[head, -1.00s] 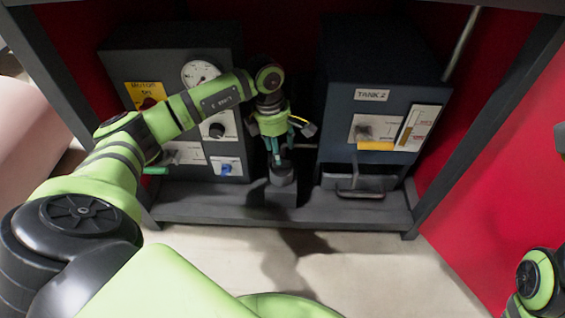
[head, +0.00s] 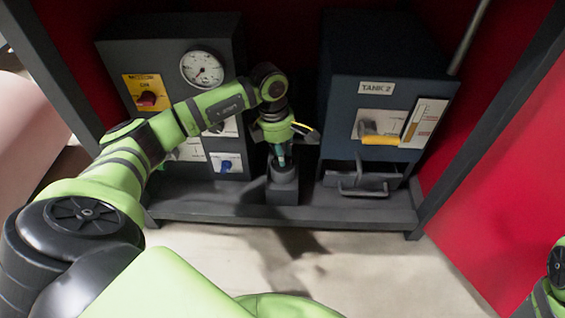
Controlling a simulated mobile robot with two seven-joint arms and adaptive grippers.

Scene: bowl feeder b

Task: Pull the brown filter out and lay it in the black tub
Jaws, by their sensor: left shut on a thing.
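A dark round housing (head: 284,178) stands on a square base on the low shelf, between the two cabinets. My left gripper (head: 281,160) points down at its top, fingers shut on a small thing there. That thing is mostly hidden by the fingers; from its place it looks to be the brown filter, but I cannot make out its colour. I cannot pick out a black tub for sure. Part of my right arm shows at the lower right edge; its gripper is out of view.
The left cabinet has a round gauge (head: 202,70), a red knob (head: 147,99) and a blue knob (head: 225,167). The Tank 2 cabinet (head: 340,92) has a yellow lever (head: 380,140) and a dark handled drawer or tray (head: 363,188) below. The floor (head: 240,250) in front is clear.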

